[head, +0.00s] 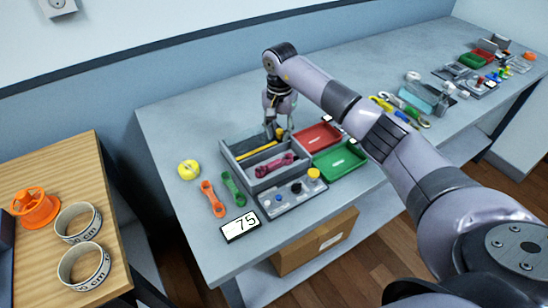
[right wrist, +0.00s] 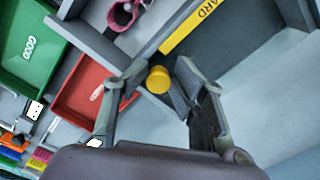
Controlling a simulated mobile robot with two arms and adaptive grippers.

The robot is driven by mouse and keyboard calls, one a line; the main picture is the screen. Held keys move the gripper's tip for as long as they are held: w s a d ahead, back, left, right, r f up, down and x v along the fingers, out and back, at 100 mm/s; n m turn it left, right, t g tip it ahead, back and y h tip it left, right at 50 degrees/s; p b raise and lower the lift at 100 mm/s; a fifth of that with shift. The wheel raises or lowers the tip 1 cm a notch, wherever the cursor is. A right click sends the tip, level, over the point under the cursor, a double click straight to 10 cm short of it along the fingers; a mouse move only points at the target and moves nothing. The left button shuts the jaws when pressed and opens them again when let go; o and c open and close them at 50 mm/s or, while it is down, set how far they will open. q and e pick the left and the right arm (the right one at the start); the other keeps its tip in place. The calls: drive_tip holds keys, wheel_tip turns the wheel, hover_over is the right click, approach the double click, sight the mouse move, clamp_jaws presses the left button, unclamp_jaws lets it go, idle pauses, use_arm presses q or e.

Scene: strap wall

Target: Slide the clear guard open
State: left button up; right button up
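The grey divided box (head: 228,160) stands on the bench. A yellow strip (head: 258,149) lies along its back part; the right wrist view shows this strip (right wrist: 187,28) with letters ending in "ARD". A round yellow knob (right wrist: 159,79) sits at one end of the strip, near the box's edge. The clear panel itself is hard to make out. My right gripper (head: 279,125) points down over the back right corner of the box. In the right wrist view its open fingers (right wrist: 157,68) stand on either side of the knob, with gaps visible. My left gripper is not in view.
A pink link (head: 275,164) lies in the front compartment. A red tray (head: 319,137) and a green tray (head: 340,161) stand right of the box. A grey block with knobs (head: 291,198) is in front, near a "75" display (head: 240,226). The bench left of the yellow tape (head: 188,169) is clear.

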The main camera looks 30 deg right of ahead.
drive_tip(key=shift+w+d+r+p, duration=0.1)
drive_tip(key=shift+r+p, duration=1.45)
drive_tip(key=shift+r, duration=1.35)
drive_tip(key=shift+c, duration=0.5)
drive_tip(key=shift+r, duration=0.2)
drive_tip(key=shift+c, duration=0.7)
wheel_tip(320, 180, up, 6)
drive_tip(key=p, duration=0.3)
drive_tip(key=shift+f+p, duration=0.1)
drive_tip(key=shift+p, duration=0.2)
drive_tip(key=c, duration=0.4)
drive_tip(key=shift+f, duration=0.1)
